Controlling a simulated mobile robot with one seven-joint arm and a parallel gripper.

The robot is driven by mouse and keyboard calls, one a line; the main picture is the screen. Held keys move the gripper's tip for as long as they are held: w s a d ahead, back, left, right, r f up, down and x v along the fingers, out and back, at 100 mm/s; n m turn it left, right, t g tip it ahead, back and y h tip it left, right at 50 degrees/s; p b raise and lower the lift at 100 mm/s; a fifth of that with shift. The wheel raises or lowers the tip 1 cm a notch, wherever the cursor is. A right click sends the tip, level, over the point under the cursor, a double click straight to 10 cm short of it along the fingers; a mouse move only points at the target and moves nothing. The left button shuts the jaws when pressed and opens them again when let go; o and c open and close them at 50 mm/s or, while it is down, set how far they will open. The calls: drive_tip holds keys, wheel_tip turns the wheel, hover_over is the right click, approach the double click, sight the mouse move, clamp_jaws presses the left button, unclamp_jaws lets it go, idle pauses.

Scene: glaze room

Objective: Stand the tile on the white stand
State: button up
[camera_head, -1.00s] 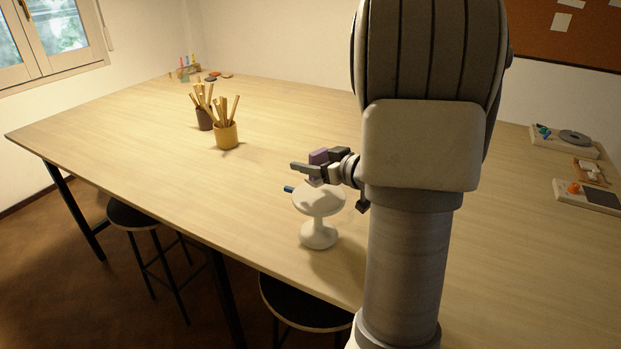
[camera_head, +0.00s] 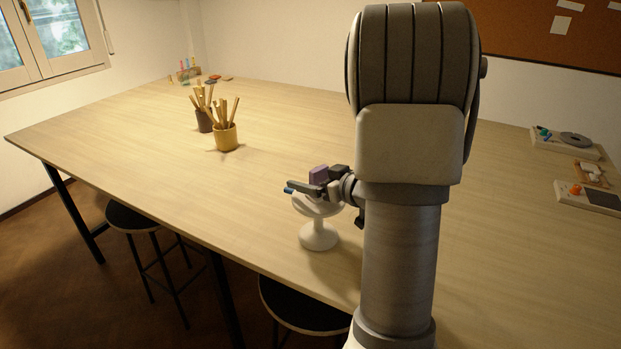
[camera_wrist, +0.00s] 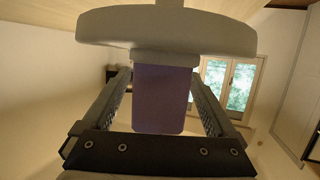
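The purple tile (camera_head: 319,174) is upright between the fingers of my gripper (camera_head: 313,184), just above the round top of the white stand (camera_head: 319,239). In the wrist view the tile (camera_wrist: 162,100) fills the space between the two finger tips, and my gripper (camera_wrist: 163,72) looks shut on it. The stand's disc (camera_wrist: 165,30) lies across the top of that view, right at the tile's end. I cannot tell whether the tile touches the disc. In the head view my fingers hide part of the disc.
Two cups of wooden tools, one dark (camera_head: 204,120) and one yellow (camera_head: 227,137), stand farther back. Small trays (camera_head: 566,140) lie at the right. The tabletop between is clear.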

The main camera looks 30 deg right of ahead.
drive_tip(key=shift+r, duration=0.1)
drive_tip(key=shift+s+d+r, duration=0.1)
drive_tip(key=shift+s+r, duration=0.05)
drive_tip(key=p+v, duration=0.1)
drive_tip(key=v, duration=1)
drive_tip(key=shift+s, duration=0.35)
drive_tip(key=shift+w+r, duration=0.1)
drive_tip(key=shift+r, duration=0.05)
